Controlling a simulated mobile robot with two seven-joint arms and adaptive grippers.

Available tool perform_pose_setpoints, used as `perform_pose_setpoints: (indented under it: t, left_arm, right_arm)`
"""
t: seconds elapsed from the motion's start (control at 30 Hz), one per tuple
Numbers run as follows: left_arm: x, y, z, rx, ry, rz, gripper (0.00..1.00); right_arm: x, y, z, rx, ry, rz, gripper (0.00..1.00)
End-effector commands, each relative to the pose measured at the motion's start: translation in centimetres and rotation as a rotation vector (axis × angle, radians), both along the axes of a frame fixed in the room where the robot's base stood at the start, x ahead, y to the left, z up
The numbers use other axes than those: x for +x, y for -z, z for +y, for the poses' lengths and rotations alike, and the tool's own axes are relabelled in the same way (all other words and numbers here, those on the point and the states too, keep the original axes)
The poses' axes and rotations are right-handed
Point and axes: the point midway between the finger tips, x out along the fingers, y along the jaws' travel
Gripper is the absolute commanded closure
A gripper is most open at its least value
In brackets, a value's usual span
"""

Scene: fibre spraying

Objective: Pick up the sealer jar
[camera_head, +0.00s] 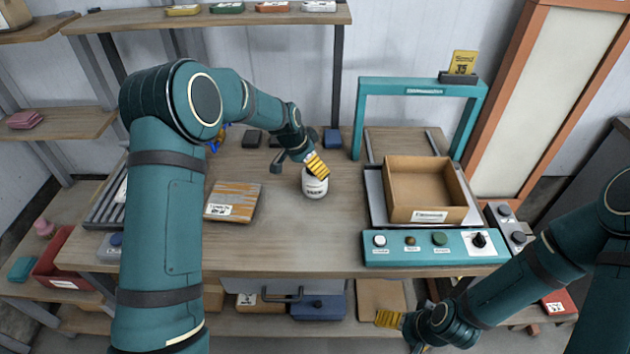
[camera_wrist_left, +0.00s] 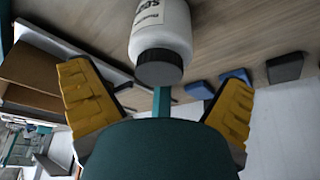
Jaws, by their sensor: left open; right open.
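The sealer jar (camera_head: 314,188) is a small white jar with a dark lid and a printed label, standing on the wooden workbench (camera_head: 340,240). My left gripper (camera_head: 316,165) is open at the jar's top, its yellow fingers partly covering the lid in the head view. In the left wrist view the jar (camera_wrist_left: 160,30) lies between and beyond the two open yellow fingers (camera_wrist_left: 158,100), with its dark lid facing the gripper; neither finger visibly touches it. My right gripper (camera_head: 390,318) is open and empty at the bench's front, low on the right.
A wood-patterned sample board (camera_head: 233,199) lies left of the jar. A cardboard box (camera_head: 425,190) sits in a teal-framed station right of it, with a button panel (camera_head: 435,247) in front. Dark blocks (camera_head: 332,138) stand behind the jar. Bench in front of the jar is clear.

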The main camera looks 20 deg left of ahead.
Motion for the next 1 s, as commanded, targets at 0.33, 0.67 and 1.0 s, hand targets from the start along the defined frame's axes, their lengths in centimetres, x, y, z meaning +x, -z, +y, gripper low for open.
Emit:
perform_pose_setpoints:
  t: [0.33, 0.67, 1.0]
  left_arm:
    - [1.7, 3.1, -1.1, 0.001, 0.0, 0.002, 0.0]
    - [2.4, 4.9, -1.5, 0.0, -0.001, -0.001, 0.0]
    - [2.4, 4.8, -1.5, 0.0, -0.001, 0.0, 0.65]
  right_arm:
    - [-0.1, 0.2, 0.0, 0.0, -0.002, 0.002, 0.16]
    - [-0.1, 0.3, 0.0, 0.0, -0.002, 0.003, 0.16]
    - [-0.1, 0.3, 0.0, 0.0, -0.002, 0.002, 0.16]
